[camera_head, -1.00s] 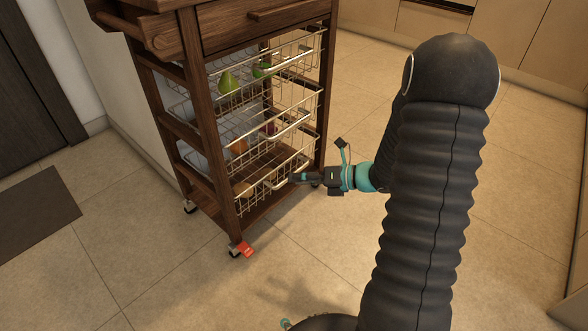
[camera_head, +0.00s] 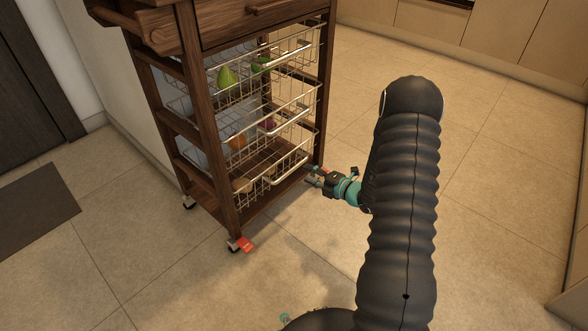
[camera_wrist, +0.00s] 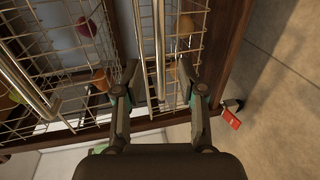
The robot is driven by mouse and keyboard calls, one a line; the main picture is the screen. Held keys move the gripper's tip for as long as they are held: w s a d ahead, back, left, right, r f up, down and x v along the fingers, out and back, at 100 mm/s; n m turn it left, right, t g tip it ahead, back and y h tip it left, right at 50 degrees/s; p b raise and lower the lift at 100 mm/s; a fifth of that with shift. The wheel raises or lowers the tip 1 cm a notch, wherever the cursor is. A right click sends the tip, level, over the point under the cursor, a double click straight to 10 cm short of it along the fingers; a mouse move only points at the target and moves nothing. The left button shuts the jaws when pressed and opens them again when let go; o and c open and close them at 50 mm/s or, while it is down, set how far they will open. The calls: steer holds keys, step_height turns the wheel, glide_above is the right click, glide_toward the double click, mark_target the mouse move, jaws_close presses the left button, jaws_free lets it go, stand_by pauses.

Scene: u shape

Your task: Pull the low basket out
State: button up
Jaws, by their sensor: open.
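The low basket (camera_head: 262,184) is a wire basket at the bottom of the dark wooden trolley, with round items in it. It looks in line with the baskets above. Its bar-like handle (camera_head: 291,160) runs along the front. My gripper (camera_head: 311,174) is just right of this basket's front, with its fingers spread. In the wrist view, my gripper (camera_wrist: 158,80) has one finger on each side of a pale metal bar (camera_wrist: 160,50), which looks like the low basket's handle. The fingers look clear of the bar; the depth between them is hard to judge.
The middle basket (camera_head: 285,120) and top basket (camera_head: 300,50) hang above, with fruit inside. The trolley (camera_head: 200,120) stands on castors, one with a red tab (camera_head: 245,245). Tiled floor (camera_head: 500,170) is open to the right and in front.

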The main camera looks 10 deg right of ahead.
mark_target(295, 166)
steer(key=x, duration=0.7)
steer(key=shift+w+a+b, duration=0.1)
steer(key=shift+w+b, duration=0.05)
steer(key=shift+b, duration=0.2)
jaws_close()
